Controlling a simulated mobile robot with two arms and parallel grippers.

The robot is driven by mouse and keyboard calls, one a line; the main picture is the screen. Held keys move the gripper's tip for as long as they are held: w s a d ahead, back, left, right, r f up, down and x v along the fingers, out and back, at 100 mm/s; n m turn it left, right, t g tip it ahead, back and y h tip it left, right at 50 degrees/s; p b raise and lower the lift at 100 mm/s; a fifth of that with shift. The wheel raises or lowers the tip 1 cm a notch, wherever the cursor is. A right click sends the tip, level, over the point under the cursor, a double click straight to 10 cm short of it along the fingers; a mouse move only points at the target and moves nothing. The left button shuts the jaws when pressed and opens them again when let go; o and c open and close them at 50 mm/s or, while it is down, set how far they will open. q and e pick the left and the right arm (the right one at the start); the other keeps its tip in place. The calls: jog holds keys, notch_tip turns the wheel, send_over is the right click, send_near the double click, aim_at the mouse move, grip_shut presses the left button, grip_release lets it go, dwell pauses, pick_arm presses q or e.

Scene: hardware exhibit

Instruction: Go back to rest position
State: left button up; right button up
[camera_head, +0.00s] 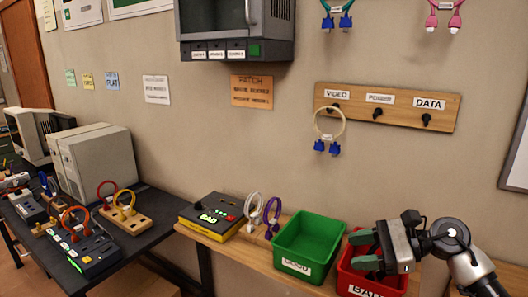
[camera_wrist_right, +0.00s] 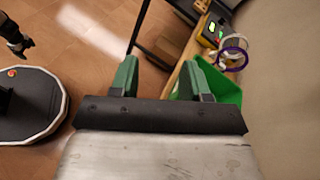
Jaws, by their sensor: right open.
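My right gripper (camera_head: 360,250) is at the lower right of the head view, above the red bin (camera_head: 352,280). Its green-padded fingers point left, towards the green bin. The right wrist view shows the fingers (camera_wrist_right: 160,72) spread apart with nothing between them. In that view the green bin (camera_wrist_right: 233,93) lies beyond the right finger. A dark shape (camera_wrist_right: 14,38) at the upper left edge of the wrist view looks like my left gripper; its jaws are too small to read. The left gripper does not show in the head view.
The green bin (camera_head: 314,226) stands on a wooden shelf beside a yellow-black tester (camera_head: 213,216), a white cable (camera_head: 254,212) and a purple cable (camera_head: 272,217). A wall rack (camera_head: 394,98) holds a cream cable (camera_head: 343,124). Dark table (camera_head: 150,215) at left carries devices.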

jog(key=s+a+r+m+t+y, duration=0.1)
jog(key=s+a+m+t+y, duration=0.2)
jog(key=m+t, duration=0.95)
jog(key=s+d+f+m+h, duration=0.3)
jog(key=f+m+h, duration=0.5)
jog(key=m, duration=0.8)
jog(key=s+d+f+m+h, duration=0.3)
jog(key=f+m+h, duration=0.55)
jog(key=m, duration=0.75)
jog(key=s+a+f+m+g, duration=0.1)
jog(key=s+f+m+g, duration=0.4)
jog(key=s, duration=0.5)
jog(key=s+a+f+m+g, duration=0.1)
jog(key=s+f+m+g, duration=0.3)
jog(key=s+g, duration=0.45)
notch_tip(320, 180, down, 25)
jog(key=s, duration=0.3)
jog(key=s+d+f+g, duration=0.1)
jog(key=s+d+f, duration=0.2)
jog(key=s+f, duration=1.3)
jog(key=shift+s+f+n, duration=0.15)
jog(key=shift+f+n, duration=0.2)
jog(key=shift+f, duration=0.35)
jog(key=shift+h, duration=0.25)
